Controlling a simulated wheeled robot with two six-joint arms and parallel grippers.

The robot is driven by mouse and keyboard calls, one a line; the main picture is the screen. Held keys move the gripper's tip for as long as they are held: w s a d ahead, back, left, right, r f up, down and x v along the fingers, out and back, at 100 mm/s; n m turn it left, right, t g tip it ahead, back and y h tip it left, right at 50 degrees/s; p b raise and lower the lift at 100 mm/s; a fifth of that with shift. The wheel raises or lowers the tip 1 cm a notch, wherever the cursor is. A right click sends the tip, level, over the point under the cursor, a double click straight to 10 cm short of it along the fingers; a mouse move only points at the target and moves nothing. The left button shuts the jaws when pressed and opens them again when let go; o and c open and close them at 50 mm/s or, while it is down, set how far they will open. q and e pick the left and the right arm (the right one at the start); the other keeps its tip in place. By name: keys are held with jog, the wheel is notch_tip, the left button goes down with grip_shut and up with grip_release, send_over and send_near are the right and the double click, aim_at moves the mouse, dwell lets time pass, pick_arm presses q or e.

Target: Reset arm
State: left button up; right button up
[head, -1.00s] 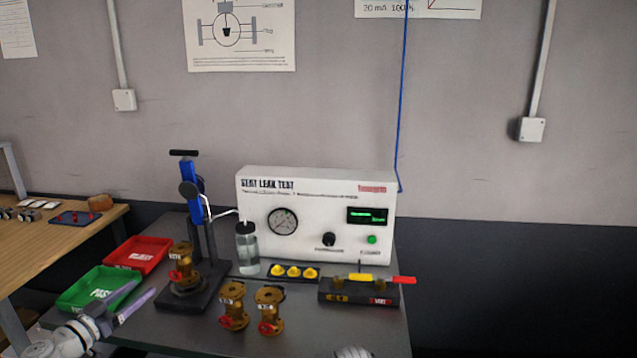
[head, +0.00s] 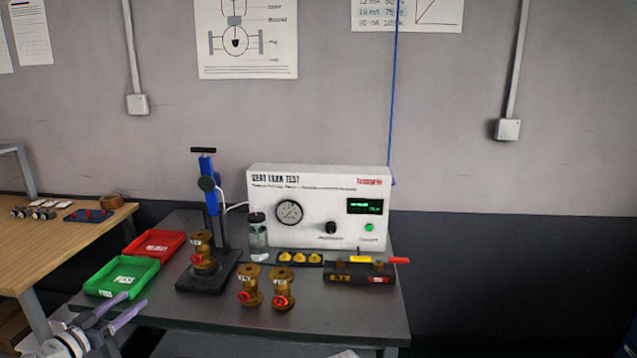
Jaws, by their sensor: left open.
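My left gripper (head: 112,312) is open and empty at the lower left, its two pale purple fingers in front of the green tray (head: 122,276) and off the table's front left corner. My right gripper does not show. The white seat leak test box (head: 318,207) stands at the back of the grey table (head: 340,327), with a gauge, a black knob and a lit green display. The blue-handled clamp stand (head: 209,190) is upright with a brass valve (head: 202,252) on its base. Two more brass valves with red handles, one on the left (head: 249,286) and one on the right (head: 283,288), stand in front.
A red tray (head: 154,244) lies behind the green one. A clear bottle (head: 257,238), a strip with yellow caps (head: 300,258) and a black block with a red-ended lever (head: 362,270) stand before the box. A wooden bench (head: 70,240) is at left. The table's front strip is clear.

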pick_arm(q)
jog(key=d+f+m+g+h, duration=0.1)
jog(key=d+f+g, duration=0.45)
jog(key=d, duration=0.75)
jog(key=d+f+m+g+h, duration=0.15)
jog(key=d+f+g, duration=0.35)
jog(key=d, duration=0.7)
jog(key=s+d+f+n+g+y, duration=0.1)
jog(key=s+d+f+g+y, duration=0.45)
jog(key=s+d+f, duration=0.7)
jog(key=s+d+r+n+y, duration=0.1)
jog(key=s+d+r+y, duration=0.1)
jog(key=s+d+y, duration=0.15)
notch_tip(320, 180, up, 16)
jog(key=p, duration=1.6)
jog(key=shift+w+a+g, duration=0.15)
jog(key=shift+a+g, duration=0.25)
jog(key=shift+a, duration=0.05)
